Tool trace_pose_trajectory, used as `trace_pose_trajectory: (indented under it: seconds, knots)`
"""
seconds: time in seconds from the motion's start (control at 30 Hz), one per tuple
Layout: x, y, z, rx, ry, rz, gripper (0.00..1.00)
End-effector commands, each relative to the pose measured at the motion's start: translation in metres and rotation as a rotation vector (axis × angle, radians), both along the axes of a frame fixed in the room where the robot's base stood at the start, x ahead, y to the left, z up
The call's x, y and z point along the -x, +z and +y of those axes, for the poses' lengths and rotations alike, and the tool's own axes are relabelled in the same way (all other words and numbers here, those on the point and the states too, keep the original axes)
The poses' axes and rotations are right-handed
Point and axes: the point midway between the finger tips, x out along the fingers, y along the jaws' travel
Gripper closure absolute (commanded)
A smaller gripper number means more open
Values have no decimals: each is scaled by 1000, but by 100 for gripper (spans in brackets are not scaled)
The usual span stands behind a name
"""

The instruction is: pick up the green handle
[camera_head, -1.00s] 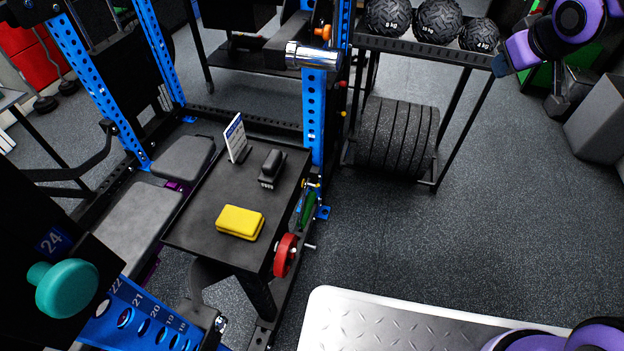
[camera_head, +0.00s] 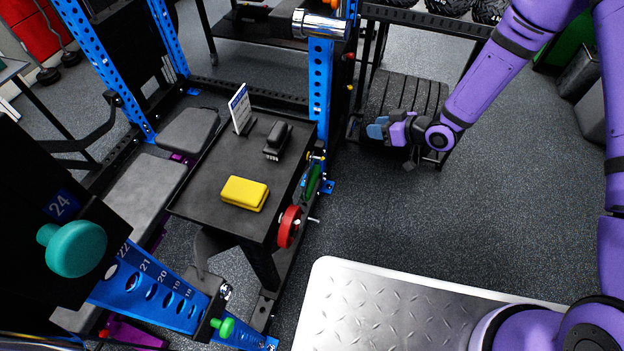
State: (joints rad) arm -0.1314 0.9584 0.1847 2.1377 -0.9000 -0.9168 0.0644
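A narrow green handle (camera_head: 312,184) hangs upright on the right side of the small black table, close to the blue upright. It is small in view, and the table edge and the red disc crowd it. My gripper (camera_head: 374,131) is to the right of and above the green handle in the picture, in front of the stack of black plates, apart from the handle. Its tips point left. I cannot tell whether the fingers are apart; nothing is clearly held.
The black table (camera_head: 205,192) carries a yellow block (camera_head: 245,193), a dark holder (camera_head: 277,141) and a sign (camera_head: 240,108). A red disc (camera_head: 289,227) sticks out below the green handle. A teal knob (camera_head: 76,248) and a small green knob (camera_head: 223,327) are nearer. Floor to the right is clear.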

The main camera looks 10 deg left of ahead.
Motion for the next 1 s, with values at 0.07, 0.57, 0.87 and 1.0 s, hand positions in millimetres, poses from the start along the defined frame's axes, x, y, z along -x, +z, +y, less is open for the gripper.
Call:
trace_pose_trajectory:
  seconds: [0.07, 0.57, 0.87, 1.0]
  knots:
    - [18, -27, 13, -69, 37, 31, 64]
    - [131, -126, 57, -512, 158, 196, 64]
    - [146, -134, 67, -581, 164, 219, 64]
    - [144, -134, 85, -579, 165, 221, 64]
